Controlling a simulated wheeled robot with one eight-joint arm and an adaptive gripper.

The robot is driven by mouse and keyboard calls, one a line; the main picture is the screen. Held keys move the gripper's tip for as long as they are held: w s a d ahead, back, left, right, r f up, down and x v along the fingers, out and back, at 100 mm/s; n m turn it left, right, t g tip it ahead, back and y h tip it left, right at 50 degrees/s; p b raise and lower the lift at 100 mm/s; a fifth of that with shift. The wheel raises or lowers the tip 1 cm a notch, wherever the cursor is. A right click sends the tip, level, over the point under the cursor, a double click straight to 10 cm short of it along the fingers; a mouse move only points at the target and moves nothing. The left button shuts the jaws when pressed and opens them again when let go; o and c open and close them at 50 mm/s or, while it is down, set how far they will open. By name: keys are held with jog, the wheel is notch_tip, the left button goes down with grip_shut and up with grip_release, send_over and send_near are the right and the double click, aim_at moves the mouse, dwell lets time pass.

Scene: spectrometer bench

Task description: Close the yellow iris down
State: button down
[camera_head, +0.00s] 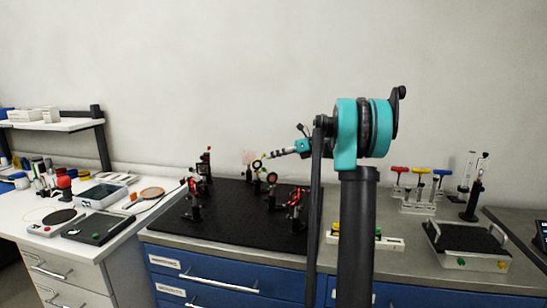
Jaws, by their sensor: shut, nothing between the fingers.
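A small round mount with a yellow rim, which looks like the yellow iris (257,165), stands on the black breadboard (225,228) near its back middle. Its lever and opening are too small to make out. My gripper (266,156) reaches in from the right, and its tip is at the upper right of the yellow rim. It is shut and holds nothing. I cannot tell whether it touches the iris.
A second ring mount (272,179) stands just right and in front. Red-marked optic mounts (295,197) stand at the right, with others at the left (194,190). The breadboard's front middle is clear. Colored-handled tools (420,172) and a flat instrument (466,240) are on the right bench.

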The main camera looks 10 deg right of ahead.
jog(key=shift+s+a+r+h, duration=0.1)
jog(key=shift+a+r+h, duration=0.2)
jog(key=shift+h, duration=0.1)
jog(key=s+a+r+n+t+h, duration=0.1)
jog(key=a+r+n+h, duration=0.1)
jog(key=a+h, duration=0.4)
jog(key=n+h, duration=0.1)
jog(key=h, duration=0.3)
jog(key=shift+s+a+r+n, duration=0.15)
jog(key=shift+s+a+n, duration=0.2)
jog(key=shift+n, duration=0.05)
dwell(0.4)
jog(key=shift+r, duration=0.1)
jog(key=shift+r, duration=0.7)
jog(key=s+d+f+v, duration=0.1)
jog(key=d+v, duration=0.1)
jog(key=v, duration=1)
jog(key=shift+s+d+r, duration=0.2)
jog(key=shift+d, duration=0.15)
